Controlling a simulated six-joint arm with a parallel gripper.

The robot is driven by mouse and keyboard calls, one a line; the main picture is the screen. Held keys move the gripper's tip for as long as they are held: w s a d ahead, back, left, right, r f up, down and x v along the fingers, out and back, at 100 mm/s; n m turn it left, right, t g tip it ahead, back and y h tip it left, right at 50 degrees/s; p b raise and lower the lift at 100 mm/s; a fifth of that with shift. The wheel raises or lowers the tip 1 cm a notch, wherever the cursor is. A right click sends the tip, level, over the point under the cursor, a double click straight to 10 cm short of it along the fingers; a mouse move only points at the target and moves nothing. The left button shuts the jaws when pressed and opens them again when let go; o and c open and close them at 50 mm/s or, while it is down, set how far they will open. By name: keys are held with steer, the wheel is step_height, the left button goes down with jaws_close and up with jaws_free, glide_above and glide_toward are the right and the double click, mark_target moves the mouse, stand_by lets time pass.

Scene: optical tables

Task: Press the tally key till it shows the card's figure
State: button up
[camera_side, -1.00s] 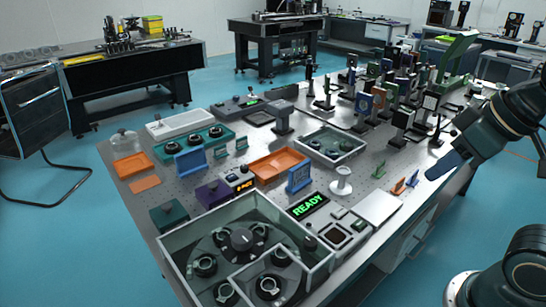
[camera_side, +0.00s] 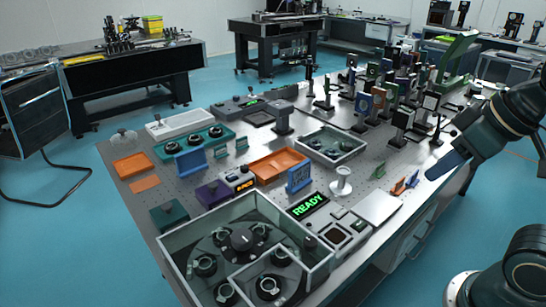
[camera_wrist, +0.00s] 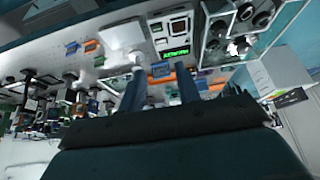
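A small dark unit with an orange lit display (camera_side: 245,186) stands mid-table beside a purple block (camera_side: 213,194). Its figure is too small to read surely. A green READY display (camera_side: 308,205) sits at the front on a grey panel with a dark square pad (camera_side: 335,233) and small keys (camera_side: 358,224). I cannot tell which of these is the tally key. A blue upright card-like plate (camera_side: 299,177) stands behind the READY display; any figure on it is unreadable. My gripper (camera_side: 430,176) hangs at the table's right side, away from these. In the wrist view its fingers (camera_wrist: 160,70) are apart and empty.
A clear-walled box with round dark parts (camera_side: 170,245) fills the front left. An orange tray (camera_side: 278,166), a white spool (camera_side: 341,184) and a white flat plate (camera_side: 378,207) are nearby. Many upright optical mounts (camera_side: 403,118) crowd the back right.

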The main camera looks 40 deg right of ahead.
steer(key=shift+c, duration=0.4)
jaws_close()
stand_by(1.4)
